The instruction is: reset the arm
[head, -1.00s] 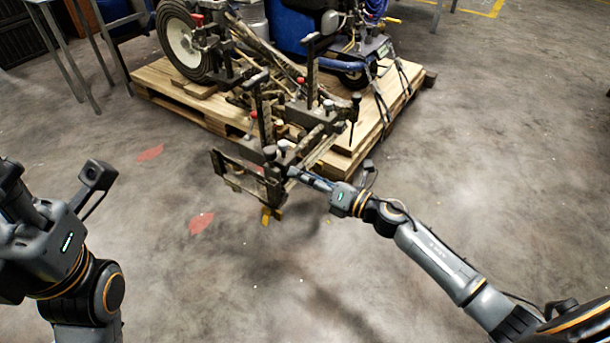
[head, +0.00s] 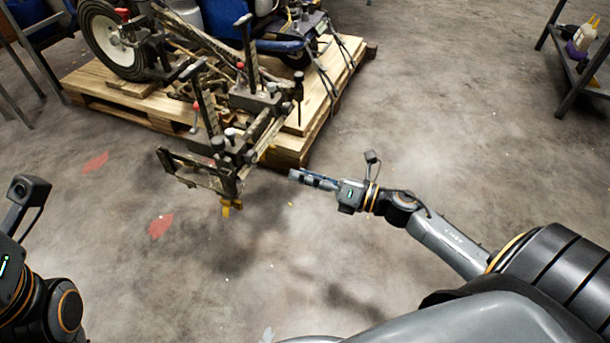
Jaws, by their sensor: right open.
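My right gripper (head: 299,176) is near the middle of the head view, over bare concrete floor. It points left and is open, with nothing seen between its fingers. It is apart from the line striper's metal frame (head: 222,172), which juts out toward me on its left. My left arm shows at the lower left edge, but its gripper fingers are outside the picture.
A metal shelf (head: 578,72) with bottles stands at the upper right. Red marks (head: 161,225) are on the floor at the left. The floor between the pallet and the shelf is clear. Thin metal legs stand at the upper left.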

